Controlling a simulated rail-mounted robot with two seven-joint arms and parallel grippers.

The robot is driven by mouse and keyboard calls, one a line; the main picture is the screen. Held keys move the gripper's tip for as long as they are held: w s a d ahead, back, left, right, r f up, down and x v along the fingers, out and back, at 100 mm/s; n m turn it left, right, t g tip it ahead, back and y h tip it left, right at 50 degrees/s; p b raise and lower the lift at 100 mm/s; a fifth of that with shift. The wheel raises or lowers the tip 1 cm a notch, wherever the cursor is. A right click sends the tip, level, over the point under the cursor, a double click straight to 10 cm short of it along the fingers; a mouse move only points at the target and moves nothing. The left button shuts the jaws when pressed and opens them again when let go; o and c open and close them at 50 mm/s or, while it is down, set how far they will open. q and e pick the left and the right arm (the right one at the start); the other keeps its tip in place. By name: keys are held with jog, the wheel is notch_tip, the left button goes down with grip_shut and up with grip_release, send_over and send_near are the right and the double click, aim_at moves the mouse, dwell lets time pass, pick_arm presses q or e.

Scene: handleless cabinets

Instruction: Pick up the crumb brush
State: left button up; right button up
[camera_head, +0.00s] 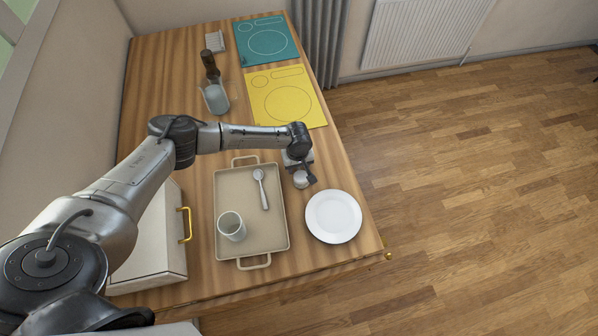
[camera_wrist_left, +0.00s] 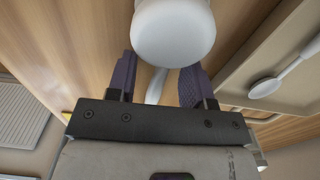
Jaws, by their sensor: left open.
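A small white rounded thing (camera_head: 300,180) stands on the table between the tray and the plate, at my left gripper; it may be the crumb brush, but its bristles do not show. A smooth white rounded form (camera_wrist_left: 172,30) fills the top middle of the left wrist view, just ahead of the fingers. My left gripper (camera_head: 306,178) is open, and in the left wrist view its two dark fingers (camera_wrist_left: 155,82) are apart with a thin pale strip visible between them. I cannot tell whether either finger touches the white thing. My right gripper is not in view.
A beige tray (camera_head: 277,232) holds a cup (camera_head: 231,226) and a spoon (camera_head: 262,190). A white plate (camera_head: 333,216) lies near the table edge. Yellow (camera_head: 287,97) and teal (camera_head: 266,40) mats, a glass jug (camera_head: 216,97) and a brown bottle (camera_head: 209,64) are farther back.

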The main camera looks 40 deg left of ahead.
pick_arm(q)
grip_shut()
dwell(0.5)
